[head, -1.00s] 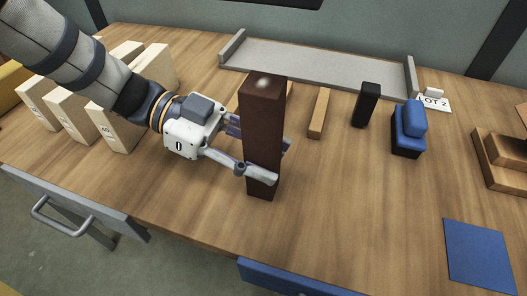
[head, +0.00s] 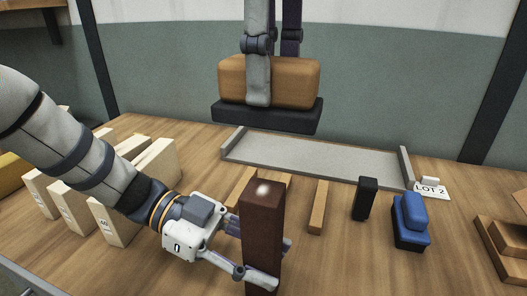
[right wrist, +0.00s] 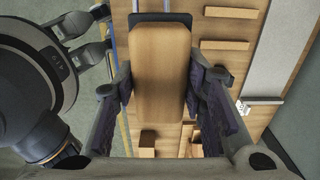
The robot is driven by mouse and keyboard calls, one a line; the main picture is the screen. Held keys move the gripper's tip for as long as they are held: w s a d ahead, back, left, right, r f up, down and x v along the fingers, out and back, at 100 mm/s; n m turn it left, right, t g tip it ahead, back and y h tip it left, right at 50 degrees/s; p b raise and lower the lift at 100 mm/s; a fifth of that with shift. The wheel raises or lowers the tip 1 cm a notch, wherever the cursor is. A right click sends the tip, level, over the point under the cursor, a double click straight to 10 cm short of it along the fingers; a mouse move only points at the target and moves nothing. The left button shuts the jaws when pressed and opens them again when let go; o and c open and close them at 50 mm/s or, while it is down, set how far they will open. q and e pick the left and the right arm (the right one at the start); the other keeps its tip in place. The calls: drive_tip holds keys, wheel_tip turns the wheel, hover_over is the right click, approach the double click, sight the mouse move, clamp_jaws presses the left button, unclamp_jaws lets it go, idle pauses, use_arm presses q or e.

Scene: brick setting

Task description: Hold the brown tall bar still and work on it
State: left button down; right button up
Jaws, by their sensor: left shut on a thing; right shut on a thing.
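The brown tall bar (head: 262,225) stands upright on the table in the head view, with a pale spot on its top face. My left gripper (head: 266,262) is shut around its lower part from the left. My right gripper (head: 272,92) comes down from the top of the head view, shut on a tan block with a black pad (head: 300,82) underneath. The block is in the air, above and apart from the bar. In the right wrist view the tan block (right wrist: 160,75) lies between the fingers of my right gripper (right wrist: 160,95).
A grey tray (head: 320,156) lies behind the bar. Several numbered pale blocks (head: 112,222) stand at left. A LOT 2 card (head: 431,189) is at right.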

drive_tip(key=shift+w, duration=0.15)
drive_tip(key=shift+f, duration=3.95)
drive_tip(key=shift+s+a+f, duration=0.1)
drive_tip(key=shift+s, duration=0.3)
drive_tip(key=shift+c, duration=0.5)
drive_tip(key=shift+s+a+f, duration=0.1)
drive_tip(key=shift+s+a, duration=0.15)
drive_tip(key=shift+s, duration=0.5)
drive_tip(key=shift+s+a, duration=0.2)
drive_tip(key=shift+s, duration=0.5)
drive_tip(key=shift+w+d+r, duration=0.2)
drive_tip(key=shift+w+r, duration=0.4)
drive_tip(key=shift+r, duration=0.8)
drive_tip(key=shift+w+d+r, duration=0.15)
drive_tip(key=shift+w+r, duration=0.4)
drive_tip(key=shift+r, duration=0.9)
drive_tip(key=shift+w+d+r, duration=0.2)
drive_tip(key=shift+w+r, duration=0.4)
drive_tip(key=shift+r, duration=0.8)
use_arm(q)
drive_tip(key=c, duration=1)
unclamp_jaws()
